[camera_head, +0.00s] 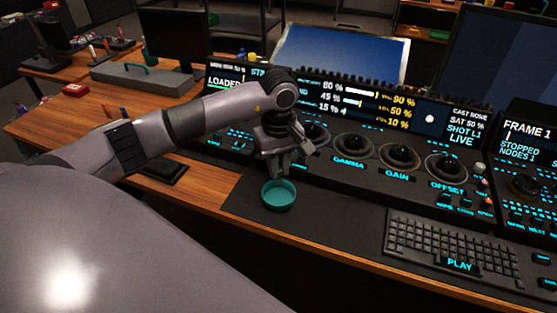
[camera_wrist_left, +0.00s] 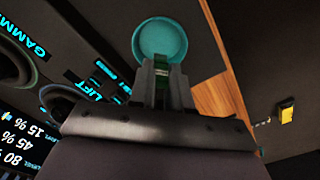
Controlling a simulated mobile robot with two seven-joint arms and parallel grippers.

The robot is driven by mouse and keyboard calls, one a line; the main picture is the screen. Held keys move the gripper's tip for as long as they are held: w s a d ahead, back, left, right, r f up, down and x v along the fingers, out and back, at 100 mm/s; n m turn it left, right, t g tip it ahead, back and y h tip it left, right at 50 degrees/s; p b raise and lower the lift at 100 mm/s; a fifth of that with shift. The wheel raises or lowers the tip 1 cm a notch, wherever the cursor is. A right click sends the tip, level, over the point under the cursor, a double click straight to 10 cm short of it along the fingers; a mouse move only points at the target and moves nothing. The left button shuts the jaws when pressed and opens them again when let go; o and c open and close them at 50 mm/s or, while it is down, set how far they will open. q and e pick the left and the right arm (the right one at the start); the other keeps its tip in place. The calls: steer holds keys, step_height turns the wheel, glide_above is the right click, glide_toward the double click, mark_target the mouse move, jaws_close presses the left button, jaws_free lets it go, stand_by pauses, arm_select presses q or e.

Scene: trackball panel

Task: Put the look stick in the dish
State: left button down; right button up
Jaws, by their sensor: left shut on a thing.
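The dish is a round teal bowl (camera_head: 278,197) on the dark mat at the front left of the panel. It also shows in the left wrist view (camera_wrist_left: 160,40), just beyond the fingertips. My left gripper (camera_head: 275,173) points down above the dish's far side. In the left wrist view its fingers (camera_wrist_left: 162,82) are shut on a small, partly green thing, the look stick (camera_wrist_left: 160,68), mostly hidden between them. I cannot tell the exact gap between the stick and the dish. My right gripper is not in view.
The trackball panel (camera_head: 348,148) with its row of balls stands behind and right of the dish. A black keyboard (camera_head: 460,253) lies to the right. The wooden desk edge (camera_head: 330,252) runs in front. The dark mat between dish and keyboard is clear.

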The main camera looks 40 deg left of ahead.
mark_target(279, 183)
arm_select(q)
step_height(279, 183, down, 5)
steer(key=shift+r+b, duration=0.1)
steer(key=shift+b, duration=1.15)
steer(key=shift+f, duration=0.35)
steer(key=c, duration=1)
jaws_free()
steer(key=shift+r, duration=0.1)
